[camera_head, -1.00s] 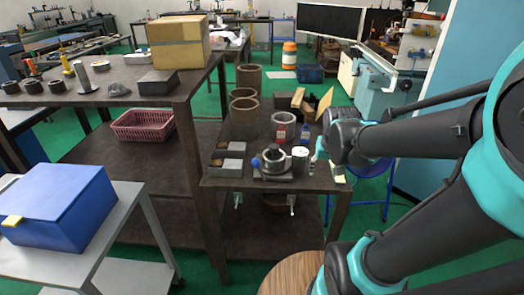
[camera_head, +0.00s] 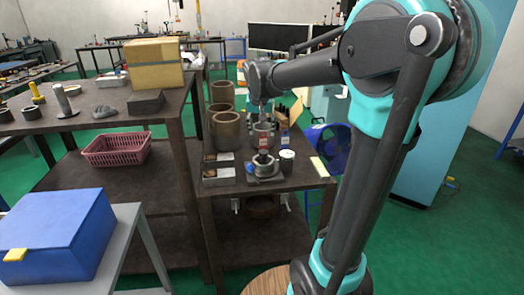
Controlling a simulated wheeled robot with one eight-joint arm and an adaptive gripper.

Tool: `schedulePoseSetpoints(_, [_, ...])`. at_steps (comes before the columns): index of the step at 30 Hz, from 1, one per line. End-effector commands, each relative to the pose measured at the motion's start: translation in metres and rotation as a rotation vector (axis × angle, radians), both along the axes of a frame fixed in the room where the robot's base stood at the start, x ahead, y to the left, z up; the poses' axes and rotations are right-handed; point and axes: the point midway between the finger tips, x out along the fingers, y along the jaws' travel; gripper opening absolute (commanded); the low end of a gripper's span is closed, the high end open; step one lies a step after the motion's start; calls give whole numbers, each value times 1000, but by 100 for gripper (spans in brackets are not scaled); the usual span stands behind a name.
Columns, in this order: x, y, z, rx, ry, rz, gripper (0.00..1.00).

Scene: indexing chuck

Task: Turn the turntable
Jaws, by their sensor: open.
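The turntable, a small grey round indexing chuck on a square base (camera_head: 264,169), stands near the front of the dark workbench. A blue knob (camera_head: 250,168) shows at its left side. My gripper (camera_head: 263,108) hangs down from the end of my arm, above and apparently behind the chuck in the picture. It is small and dark against the things behind it, open, with nothing seen between its fingers. I cannot tell its exact distance from the chuck.
A white cup (camera_head: 287,160) stands close to the chuck's right. A red-labelled pot (camera_head: 262,134) and brown cylinders (camera_head: 226,130) stand behind. Grey blocks (camera_head: 219,165) lie to the left. A yellow pad (camera_head: 319,167) lies at the right edge.

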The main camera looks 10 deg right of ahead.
Motion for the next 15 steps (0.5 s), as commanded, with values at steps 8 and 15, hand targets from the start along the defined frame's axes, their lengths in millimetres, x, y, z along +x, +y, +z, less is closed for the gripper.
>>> schedulePoseSetpoints(8, [21,-5,-52,0,0,1,54])
schedulePoseSetpoints(15, [37,-10,-92,0,0,0,54])
